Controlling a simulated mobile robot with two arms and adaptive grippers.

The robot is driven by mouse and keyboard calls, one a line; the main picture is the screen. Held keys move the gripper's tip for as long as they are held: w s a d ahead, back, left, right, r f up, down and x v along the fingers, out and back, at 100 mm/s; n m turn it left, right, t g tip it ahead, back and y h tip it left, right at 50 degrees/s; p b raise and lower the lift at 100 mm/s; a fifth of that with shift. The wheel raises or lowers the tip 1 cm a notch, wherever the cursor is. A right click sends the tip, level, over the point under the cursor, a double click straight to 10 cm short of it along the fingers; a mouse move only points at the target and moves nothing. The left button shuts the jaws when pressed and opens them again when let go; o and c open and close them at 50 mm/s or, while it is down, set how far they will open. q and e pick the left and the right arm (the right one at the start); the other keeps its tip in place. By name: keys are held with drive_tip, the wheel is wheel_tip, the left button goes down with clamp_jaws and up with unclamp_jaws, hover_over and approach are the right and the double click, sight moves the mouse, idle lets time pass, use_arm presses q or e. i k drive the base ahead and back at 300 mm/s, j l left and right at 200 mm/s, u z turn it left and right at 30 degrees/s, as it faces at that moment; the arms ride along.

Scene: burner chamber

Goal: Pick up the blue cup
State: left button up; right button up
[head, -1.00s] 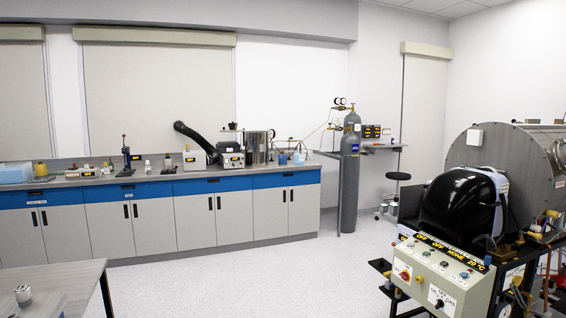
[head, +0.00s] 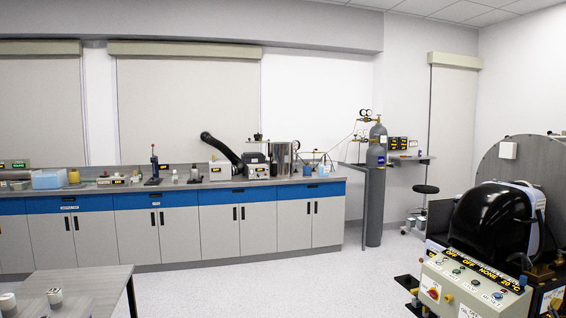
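A small blue object (head: 307,170) stands near the right end of the long counter (head: 205,186), beside a steel cylindrical vessel. A lighter, bluish container (head: 323,170) is close to its right. Both are too small and far away to tell which is the blue cup. Neither of my grippers is in view.
A grey gas cylinder (head: 375,190) stands right of the counter. A control panel (head: 470,285) and large chamber machine (head: 530,180) fill the right foreground. A grey table (head: 85,290) is at lower left. The floor (head: 270,280) between them is clear.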

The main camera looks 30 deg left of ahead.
sight(307, 169)
drive_tip(key=i+j+u, duration=0.35)
drive_tip(key=i, duration=0.35)
drive_tip(key=i+u, duration=0.3)
drive_tip(key=i, duration=5.3)
drive_tip(key=j+u, duration=0.05)
